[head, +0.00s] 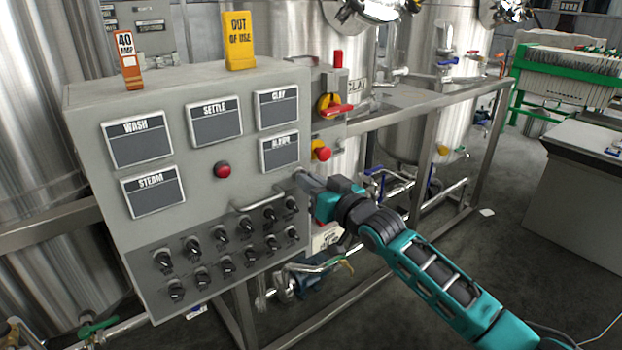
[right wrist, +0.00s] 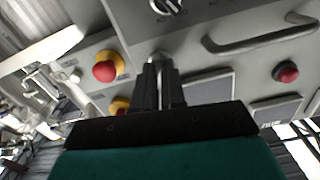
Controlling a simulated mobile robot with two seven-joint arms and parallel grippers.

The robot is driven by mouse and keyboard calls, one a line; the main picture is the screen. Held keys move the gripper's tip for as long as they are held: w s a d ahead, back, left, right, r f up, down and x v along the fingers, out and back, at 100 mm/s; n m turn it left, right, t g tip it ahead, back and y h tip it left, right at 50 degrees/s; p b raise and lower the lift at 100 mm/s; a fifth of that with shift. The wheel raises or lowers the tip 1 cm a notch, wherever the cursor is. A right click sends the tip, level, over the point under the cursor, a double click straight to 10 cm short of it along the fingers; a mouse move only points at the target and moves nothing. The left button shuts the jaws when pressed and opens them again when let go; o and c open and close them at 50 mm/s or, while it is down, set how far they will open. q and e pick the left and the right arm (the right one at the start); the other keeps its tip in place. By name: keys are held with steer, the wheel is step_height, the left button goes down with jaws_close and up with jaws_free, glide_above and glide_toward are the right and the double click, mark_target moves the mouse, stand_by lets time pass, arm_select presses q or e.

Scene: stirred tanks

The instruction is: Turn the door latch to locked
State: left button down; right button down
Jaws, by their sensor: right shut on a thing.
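My right gripper (head: 303,179) reaches in from the right to the right edge of the grey control cabinet's front, just below the ALARM plate. It is shut on a small metal piece there, which looks like the door latch; the fingers mostly hide it. In the right wrist view the dark fingers (right wrist: 163,85) close around this latch (right wrist: 160,56), and only its top shows. Its turned position cannot be told. My left gripper is not in view.
The cabinet (head: 90,110) carries a door handle (head: 258,199), a red button (head: 222,170) and several black knobs (head: 247,224). A red-and-yellow emergency stop (head: 321,150) sits close above the gripper. An OUT OF USE sign (head: 239,40) stands on top.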

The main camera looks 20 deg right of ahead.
steer(key=shift+n, duration=0.7)
steer(key=c, duration=1.2)
jaws_free()
steer(key=shift+s, duration=0.1)
steer(key=v, duration=1.2)
steer(key=shift+s+d, duration=0.2)
steer(key=shift+s, duration=0.15)
